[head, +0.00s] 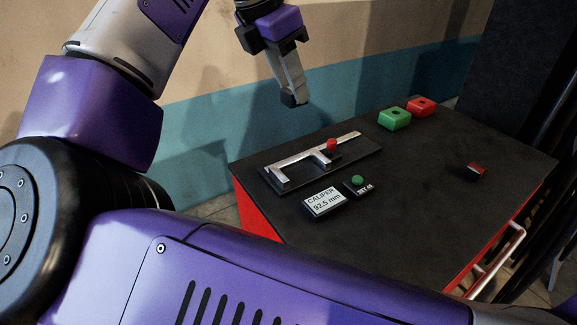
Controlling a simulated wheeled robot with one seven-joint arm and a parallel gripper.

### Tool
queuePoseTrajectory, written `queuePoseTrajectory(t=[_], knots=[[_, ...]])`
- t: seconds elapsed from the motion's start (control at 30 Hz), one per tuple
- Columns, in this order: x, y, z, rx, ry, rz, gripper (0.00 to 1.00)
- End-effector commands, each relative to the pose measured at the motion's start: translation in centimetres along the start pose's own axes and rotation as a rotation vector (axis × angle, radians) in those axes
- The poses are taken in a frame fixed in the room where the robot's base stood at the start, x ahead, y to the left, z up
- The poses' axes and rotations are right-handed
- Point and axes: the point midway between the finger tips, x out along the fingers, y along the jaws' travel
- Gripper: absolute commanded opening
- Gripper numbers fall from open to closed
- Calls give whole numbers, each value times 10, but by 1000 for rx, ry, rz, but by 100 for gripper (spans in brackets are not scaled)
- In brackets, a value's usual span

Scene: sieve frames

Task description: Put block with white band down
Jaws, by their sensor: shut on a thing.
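My gripper (292,98) hangs in the air beyond the back left of the black-topped table (420,215). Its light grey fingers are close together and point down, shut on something. A small dark piece shows at the fingertips, but I cannot make out a white band on it, and the fingers hide most of what they hold. A small dark block with red on it (477,169) lies on the right part of the tabletop, apart from my gripper.
A caliper (285,172) with a red knob (332,145) lies on a dark plate. In front are a display reading 92.5 mm (323,201) and a green button (357,180). Green (394,118) and red (421,106) blocks stand at the back. The table's middle is clear.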

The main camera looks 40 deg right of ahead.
Motion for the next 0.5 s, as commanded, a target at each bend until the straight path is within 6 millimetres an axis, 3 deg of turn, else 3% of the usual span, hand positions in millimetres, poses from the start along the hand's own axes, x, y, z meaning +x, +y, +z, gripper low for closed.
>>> queuePoseTrajectory(t=[0.3, 0.5], knots=[[72, -1, -30, -2, -5, -4, 0], [108, 0, -44, -1, -3, -2, 0]])
